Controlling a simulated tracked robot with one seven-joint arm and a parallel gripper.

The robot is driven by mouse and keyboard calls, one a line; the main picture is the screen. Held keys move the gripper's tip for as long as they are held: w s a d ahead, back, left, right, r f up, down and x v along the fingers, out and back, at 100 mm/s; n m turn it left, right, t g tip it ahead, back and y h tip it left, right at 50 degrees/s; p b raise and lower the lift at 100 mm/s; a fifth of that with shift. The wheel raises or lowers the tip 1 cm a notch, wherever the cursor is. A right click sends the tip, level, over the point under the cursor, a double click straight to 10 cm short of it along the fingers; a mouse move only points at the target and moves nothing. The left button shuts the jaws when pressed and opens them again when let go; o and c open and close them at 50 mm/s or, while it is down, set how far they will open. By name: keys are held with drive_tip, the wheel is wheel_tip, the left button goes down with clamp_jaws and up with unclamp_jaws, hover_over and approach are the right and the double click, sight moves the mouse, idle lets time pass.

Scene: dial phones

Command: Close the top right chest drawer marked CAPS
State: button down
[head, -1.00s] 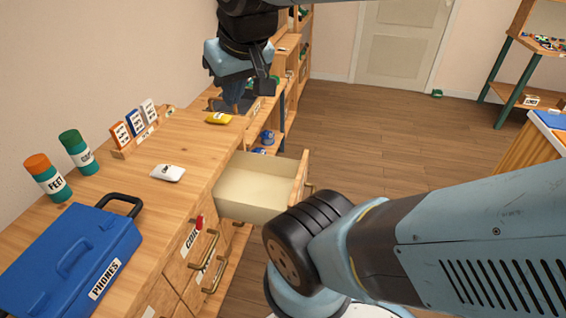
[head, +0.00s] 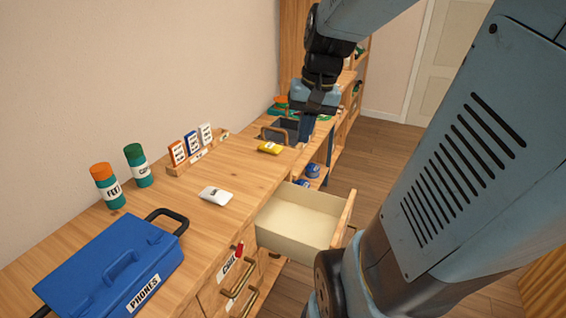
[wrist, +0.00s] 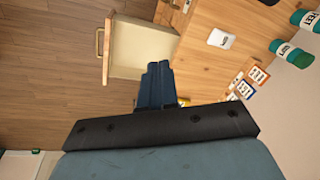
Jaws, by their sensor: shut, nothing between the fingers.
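The top right drawer (head: 300,217) of the wooden chest is pulled out and looks empty inside. Its front panel (head: 343,219) faces right in the head view, and its marking cannot be read from here. In the wrist view the open drawer (wrist: 143,46) lies ahead of the fingers, with a brass handle (wrist: 99,41) on its front. My gripper (head: 307,128) is above the far part of the bench, beyond the drawer. Its blue fingers (wrist: 157,84) are shut, empty and apart from the drawer.
A card rack (head: 195,155) is near the wall. Open floor (head: 385,165) lies right of the drawer.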

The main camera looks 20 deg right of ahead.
drive_tip(key=w+d+f+m+y, duration=0.2)
drive_tip(key=d+f+m+y, duration=0.35)
drive_tip(key=d+f, duration=0.5)
drive_tip(key=w+d+f+m+y, duration=0.2)
drive_tip(key=d+f+m+y, duration=0.3)
drive_tip(key=d+f, duration=0.55)
drive_tip(key=s+d+f+m+t, duration=0.6)
drive_tip(key=f, duration=0.5)
drive_tip(key=s+d+f+m+t, duration=0.5)
drive_tip(key=d+f+m+t, duration=0.15)
drive_tip(key=f, duration=0.45)
drive_tip(key=x, duration=1.3)
drive_tip(key=shift+w+a+f+m, duration=0.2)
drive_tip(key=shift+a+f+m, duration=0.05)
drive_tip(key=shift+f+m, duration=0.1)
drive_tip(key=shift+h, duration=0.25)
